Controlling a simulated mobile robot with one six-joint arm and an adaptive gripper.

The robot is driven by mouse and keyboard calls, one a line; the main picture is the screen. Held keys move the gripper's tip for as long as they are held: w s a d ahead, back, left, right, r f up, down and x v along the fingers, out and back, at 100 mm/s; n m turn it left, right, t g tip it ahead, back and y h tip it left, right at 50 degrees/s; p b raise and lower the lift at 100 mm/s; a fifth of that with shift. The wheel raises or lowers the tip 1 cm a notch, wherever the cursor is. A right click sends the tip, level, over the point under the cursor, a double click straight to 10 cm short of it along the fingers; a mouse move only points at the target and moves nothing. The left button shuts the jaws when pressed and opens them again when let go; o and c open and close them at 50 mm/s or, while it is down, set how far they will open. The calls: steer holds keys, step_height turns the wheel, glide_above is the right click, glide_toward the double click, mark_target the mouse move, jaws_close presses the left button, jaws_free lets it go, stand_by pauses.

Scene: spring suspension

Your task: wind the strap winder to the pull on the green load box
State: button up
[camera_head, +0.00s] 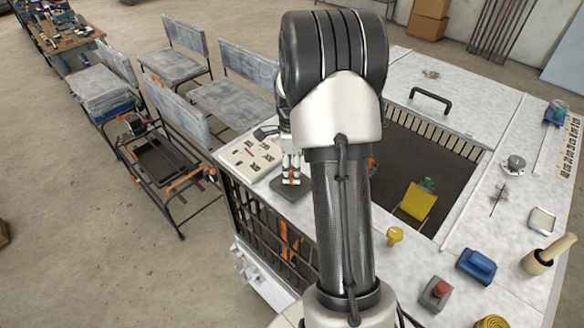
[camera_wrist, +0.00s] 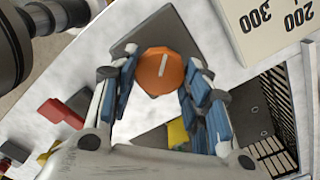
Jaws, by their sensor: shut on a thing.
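The likely strap winder is an orange round knob (camera_wrist: 160,72) with a white mark, above a dark grey plate (camera_wrist: 128,42) in the wrist view. In the head view the orange knob (camera_head: 291,181) shows small at the bench's left edge, over the dark plate (camera_head: 299,191). My gripper (camera_head: 291,164) points down there. In the wrist view its blue-padded fingers (camera_wrist: 160,80) are on both sides of the knob, shut on it. A small green thing (camera_head: 428,184) sits behind a yellow panel in the bench's dark opening. I cannot tell whether it is the load box. No strap is clear.
A yellow knob (camera_head: 394,235), blue block (camera_head: 476,266) and red button box (camera_head: 436,294) stand on the bench. Chairs (camera_head: 172,66) stand left.

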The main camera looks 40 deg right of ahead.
mark_target(292, 172)
stand_by(0.3)
steer(key=o, duration=1.1)
steer(key=shift+c, duration=0.2)
step_height(292, 172, up, 12)
